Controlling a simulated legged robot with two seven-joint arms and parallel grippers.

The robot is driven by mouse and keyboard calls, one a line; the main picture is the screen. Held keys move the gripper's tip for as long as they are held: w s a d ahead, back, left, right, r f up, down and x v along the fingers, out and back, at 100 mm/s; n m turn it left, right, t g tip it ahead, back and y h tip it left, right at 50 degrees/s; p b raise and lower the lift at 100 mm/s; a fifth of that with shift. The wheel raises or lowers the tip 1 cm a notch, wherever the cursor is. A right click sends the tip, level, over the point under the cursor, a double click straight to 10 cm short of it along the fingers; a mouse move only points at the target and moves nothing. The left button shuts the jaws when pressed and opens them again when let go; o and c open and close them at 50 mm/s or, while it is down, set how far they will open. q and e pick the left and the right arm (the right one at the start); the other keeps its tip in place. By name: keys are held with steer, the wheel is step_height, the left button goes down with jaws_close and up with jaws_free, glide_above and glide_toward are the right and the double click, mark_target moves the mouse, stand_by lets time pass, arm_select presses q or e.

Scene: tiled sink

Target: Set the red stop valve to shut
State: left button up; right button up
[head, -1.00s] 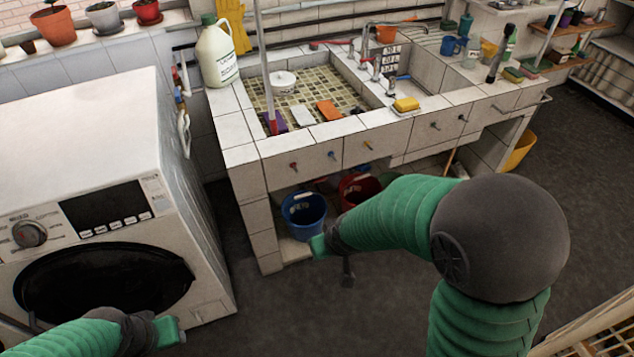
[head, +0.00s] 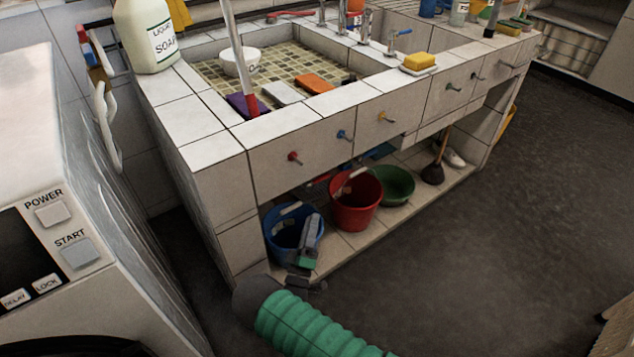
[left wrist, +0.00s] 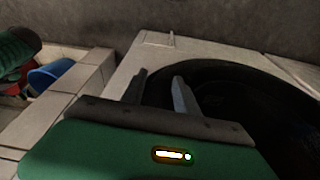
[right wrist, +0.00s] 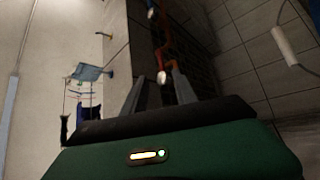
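No part is plainly readable as the red stop valve. Red candidates in the head view are a red knob (head: 293,157) on the sink front and a red lever (head: 290,14) at the sink's back. The right wrist view shows a small, blurred red-and-white piece (right wrist: 162,77) by an orange-red pipe (right wrist: 168,40); its position is unclear. My right gripper (head: 310,228) is low before the sink, over the blue bucket in the picture. Its fingers (right wrist: 158,76) are apart and appear empty. My left gripper (left wrist: 159,78) is open and empty, facing the washing machine's dark door.
A blue bucket (head: 285,240), red bucket (head: 356,208) and green basin (head: 392,186) stand on the low shelf under the sink. A plunger (head: 434,172) is further right. The washing machine (head: 110,235) is at left. The floor (head: 470,260) at right is clear.

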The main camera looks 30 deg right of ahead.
mark_target(322, 178)
steer(key=b+x, duration=0.4)
steer(key=x, duration=0.9)
steer(key=shift+w+d, duration=0.2)
steer(key=shift+w, duration=0.15)
steer(key=shift+w+d+r, duration=0.35)
jaws_close()
steer(key=shift+f, duration=0.1)
